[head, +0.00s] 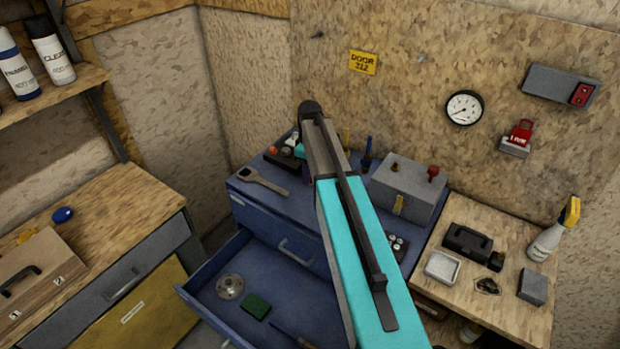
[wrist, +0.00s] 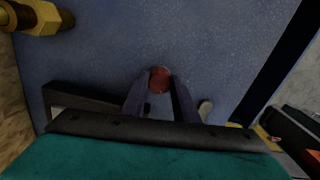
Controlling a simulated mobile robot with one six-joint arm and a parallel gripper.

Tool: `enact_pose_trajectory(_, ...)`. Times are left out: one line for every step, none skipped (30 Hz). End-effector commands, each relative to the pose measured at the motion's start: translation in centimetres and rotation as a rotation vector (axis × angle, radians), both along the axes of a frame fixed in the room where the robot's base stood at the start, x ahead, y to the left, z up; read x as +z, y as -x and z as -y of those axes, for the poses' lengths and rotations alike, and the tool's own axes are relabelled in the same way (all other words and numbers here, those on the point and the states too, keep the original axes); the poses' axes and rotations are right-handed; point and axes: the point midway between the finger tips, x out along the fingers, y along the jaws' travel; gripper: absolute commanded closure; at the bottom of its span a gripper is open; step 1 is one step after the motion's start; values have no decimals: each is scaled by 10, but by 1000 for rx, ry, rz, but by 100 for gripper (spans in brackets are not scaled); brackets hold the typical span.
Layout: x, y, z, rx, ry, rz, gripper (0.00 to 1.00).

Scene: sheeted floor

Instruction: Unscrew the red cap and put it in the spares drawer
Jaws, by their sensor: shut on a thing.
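In the wrist view the two dark fingers of my gripper (wrist: 160,100) are shut on a round, dull red cap (wrist: 160,79). A blue surface lies behind the cap. I cannot tell whether the cap is still touching a thread or stands free. In the head view my turquoise arm hides the fingers and the cap. A blue drawer (head: 195,291) is pulled out at the bottom of the blue chest. It holds a grey flanged disc (head: 230,286), a green pad (head: 256,306) and a dark tool partly behind my arm. I see no readable label on this drawer.
A brass fitting (wrist: 35,18) shows in the wrist view. A bench with a spray bottle (head: 553,232) stands right; a wooden case (head: 40,275) lies left.

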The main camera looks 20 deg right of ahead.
Motion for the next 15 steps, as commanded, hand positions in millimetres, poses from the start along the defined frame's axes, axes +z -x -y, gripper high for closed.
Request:
enact_pose_trajectory(0,0,0,1,1,-1,100)
enact_pose_trajectory(0,0,0,1,1,-1,100)
enact_pose_trajectory(-1,0,0,0,1,-1,100)
enact_pose_trajectory(-1,0,0,0,1,-1,100)
enact_pose_trajectory(-1,0,0,0,1,-1,100)
enact_pose_trajectory(-1,0,0,-1,1,-1,70)
enact_pose_trajectory(0,0,0,-1,1,-1,65)
enact_pose_trajectory(0,0,0,-1,1,-1,60)
enact_pose_trajectory(0,0,0,-1,1,-1,53)
enact_pose_trajectory(0,0,0,-1,1,-1,52)
enact_pose_trajectory(0,0,0,-1,1,-1,52)
enact_pose_trajectory(0,0,0,-1,1,-1,52)
enact_pose_trajectory(0,0,0,-1,1,-1,52)
enact_pose_trajectory(0,0,0,-2,1,-1,52)
enact_pose_trajectory(0,0,0,-2,1,-1,52)
